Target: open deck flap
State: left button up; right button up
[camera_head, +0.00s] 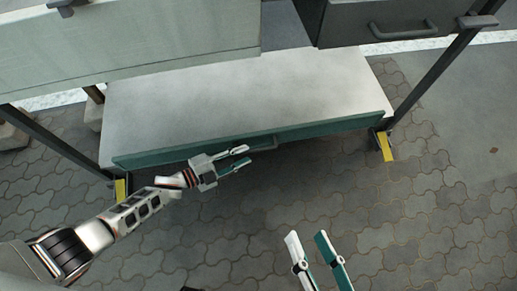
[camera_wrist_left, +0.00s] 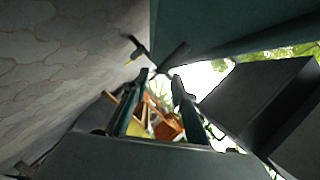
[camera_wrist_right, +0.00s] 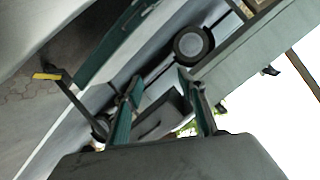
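A pale grey deck panel (camera_head: 235,95) with a green front edge (camera_head: 335,126) spans the lower part of the stand; I take it for the deck flap. A dark handle (camera_head: 262,143) sits on the middle of the green edge. My left gripper (camera_head: 243,157) is open, its fingertips just left of and below this handle, and I cannot tell whether they touch it. In the left wrist view its fingers (camera_wrist_left: 160,85) are apart, with a dark bar (camera_wrist_left: 173,55) beyond the tips. My right gripper (camera_head: 309,237) is open and empty over the paving, below the panel.
A pale green box body (camera_head: 140,42) overhangs the panel at upper left. A grey drawer front with a dark handle (camera_head: 403,31) is at upper right. Dark legs with yellow-marked feet (camera_head: 384,145) stand at both ends. The paving (camera_head: 400,215) in front is clear. The right wrist view shows a wheel (camera_wrist_right: 191,44).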

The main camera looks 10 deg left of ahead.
aim_at(257, 149)
pick_arm(q)
jog(key=x, duration=0.1)
jog(key=b+x, duration=0.1)
jog(key=x, duration=0.3)
jog(key=shift+s+f+b, duration=0.1)
jog(key=shift+f+b, duration=0.15)
jog(key=shift+b, duration=0.05)
jog(key=shift+w+d+r, duration=0.1)
jog(key=shift+w+d, duration=0.35)
jog(key=shift+d, duration=0.05)
pick_arm(e)
jog(key=shift+s+a+m, duration=0.15)
jog(key=shift+a+m, duration=0.65)
jog(key=shift+m, duration=0.6)
pick_arm(q)
grip_shut()
